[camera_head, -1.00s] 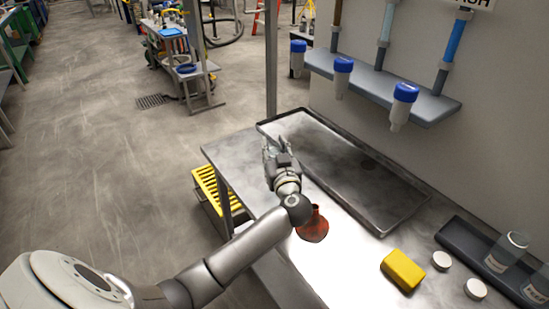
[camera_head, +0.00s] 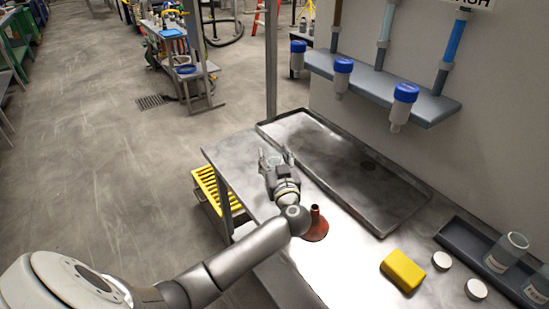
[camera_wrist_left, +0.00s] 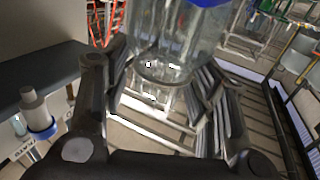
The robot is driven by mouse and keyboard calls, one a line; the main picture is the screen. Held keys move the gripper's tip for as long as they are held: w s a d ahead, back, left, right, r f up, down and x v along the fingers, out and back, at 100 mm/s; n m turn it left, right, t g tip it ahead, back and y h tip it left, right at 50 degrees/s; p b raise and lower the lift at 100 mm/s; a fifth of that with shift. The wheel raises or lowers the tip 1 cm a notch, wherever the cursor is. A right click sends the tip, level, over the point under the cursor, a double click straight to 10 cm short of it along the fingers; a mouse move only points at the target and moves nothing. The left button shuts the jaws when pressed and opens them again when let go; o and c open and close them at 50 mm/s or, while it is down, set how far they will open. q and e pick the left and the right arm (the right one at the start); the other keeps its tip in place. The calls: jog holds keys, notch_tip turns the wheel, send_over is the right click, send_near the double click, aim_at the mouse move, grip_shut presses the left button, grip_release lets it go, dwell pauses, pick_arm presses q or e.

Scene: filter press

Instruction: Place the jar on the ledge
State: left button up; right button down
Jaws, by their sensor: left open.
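A clear jar (camera_wrist_left: 170,45) fills the upper middle of the left wrist view, between the finger pads, with a blue patch at the top edge. In the head view the jar (camera_head: 271,160) shows faintly between the fingertips, above the near left part of the bench. My left gripper (camera_head: 275,158) is open around it. I cannot tell whether the pads touch it. A grey wall ledge (camera_head: 375,85) with several blue-capped clear bowls is at the upper right. My right gripper is not in view.
A shallow metal tray (camera_head: 400,212) lies on the bench right of my gripper. A red-brown funnel-like object (camera_head: 315,228) stands near my wrist. A yellow block (camera_head: 402,270), white lids (camera_head: 442,260) and clear labelled jars (camera_head: 506,252) are at the lower right.

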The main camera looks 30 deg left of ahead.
pick_arm(q)
jog(key=shift+r, duration=0.15)
jog(key=v, duration=1.2)
jog(key=shift+b, duration=0.3)
jog(key=shift+d, duration=0.1)
